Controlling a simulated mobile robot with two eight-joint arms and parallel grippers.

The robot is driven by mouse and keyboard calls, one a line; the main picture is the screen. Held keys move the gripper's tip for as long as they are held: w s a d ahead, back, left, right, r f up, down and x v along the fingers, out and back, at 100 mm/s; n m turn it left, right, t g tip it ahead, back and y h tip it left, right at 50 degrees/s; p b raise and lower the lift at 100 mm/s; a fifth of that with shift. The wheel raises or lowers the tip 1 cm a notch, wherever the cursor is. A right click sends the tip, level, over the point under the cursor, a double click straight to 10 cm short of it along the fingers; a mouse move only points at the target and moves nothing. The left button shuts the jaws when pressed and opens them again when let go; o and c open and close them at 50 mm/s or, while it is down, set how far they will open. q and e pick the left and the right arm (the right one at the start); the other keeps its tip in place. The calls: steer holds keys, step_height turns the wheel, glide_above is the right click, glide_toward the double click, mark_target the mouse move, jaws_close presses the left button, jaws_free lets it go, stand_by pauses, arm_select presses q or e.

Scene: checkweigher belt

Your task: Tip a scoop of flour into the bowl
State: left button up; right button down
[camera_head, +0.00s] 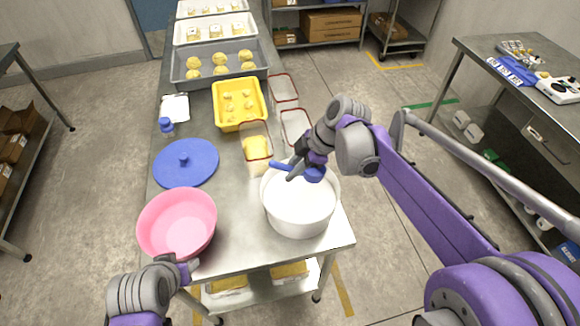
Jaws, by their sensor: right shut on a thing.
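A pink bowl (178,222) stands on the front left of the steel table and looks empty. A large white tub (300,226) with white contents, seemingly flour, stands at the front right. My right gripper (300,172) is shut on a blue scoop (314,174) over the tub's far part. The scoop's handle sticks out to the left, and its inside is hidden from me. My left gripper (190,268) is at the table's front edge, just below the bowl in the picture. Its fingers are too small and hidden to judge.
A blue round lid (185,172) lies behind the bowl. Clear containers, one with yellow contents (257,148), stand behind the tub. Bare table lies between bowl and tub.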

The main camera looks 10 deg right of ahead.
steer(key=shift+f+b, duration=3.4)
steer(key=shift+f, duration=3.1)
arm_select(q)
steer(key=s+f, duration=0.3)
steer(key=f, duration=0.6)
steer(key=shift+s+f+g, duration=0.3)
steer(key=shift+f+g, duration=0.05)
steer(key=shift+g, duration=0.05)
steer(key=shift+r, duration=0.1)
arm_select(e)
steer(key=shift+r, duration=0.15)
steer(key=shift+r+p, duration=3.4)
steer(key=shift+r, duration=2.5)
arm_select(q)
steer(key=w+r, duration=0.3)
steer(key=r, duration=0.6)
steer(key=shift+w+t, duration=0.25)
steer(key=shift+t, duration=0.15)
arm_select(e)
steer(key=shift+f, duration=0.1)
arm_select(q)
steer(key=shift+s, duration=0.1)
